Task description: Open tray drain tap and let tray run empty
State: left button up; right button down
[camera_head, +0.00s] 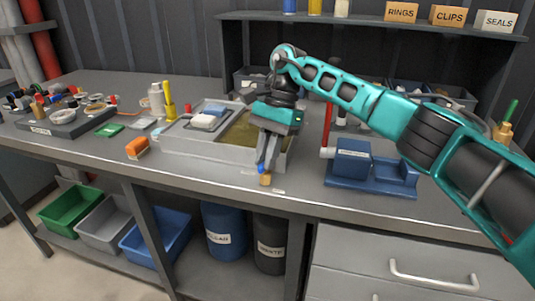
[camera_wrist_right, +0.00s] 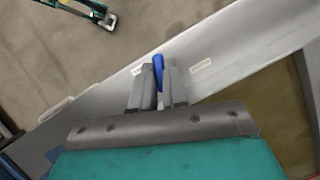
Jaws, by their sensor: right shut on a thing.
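The grey tray (camera_head: 205,151) sits on the bench with murky yellow-brown liquid (camera_head: 243,132) in it. The liquid also shows at the right of the wrist view (camera_wrist_right: 280,90). The drain tap, with a brass body (camera_head: 265,180) and a blue handle (camera_head: 260,168), is at the tray's front right corner by the bench's front edge. My right gripper (camera_head: 265,165) points down there. In the wrist view its fingers (camera_wrist_right: 159,90) are shut on the blue handle (camera_wrist_right: 158,68). The fingers hide part of the tap, and I cannot see any flow from it.
A blue fixture (camera_head: 355,165) stands right of the tray. A yellow bottle-like item (camera_head: 169,102) and an orange block (camera_head: 137,147) stand to its left. A blue drum (camera_head: 223,228) and a dark drum (camera_head: 270,240) are under the bench. A shelf (camera_head: 370,22) rises behind.

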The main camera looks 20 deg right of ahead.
pick_arm(q)
jog(key=shift+w+r, duration=0.1)
jog(key=shift+r, duration=0.1)
pick_arm(e)
jog(key=shift+w+n+g+h, duration=0.1)
jog(key=shift+n+g+h, duration=0.45)
jog(key=shift+n, duration=1.45)
jog(key=c, duration=1.1)
grip_release()
jog(key=shift+c, duration=0.2)
jog(key=shift+r, duration=0.1)
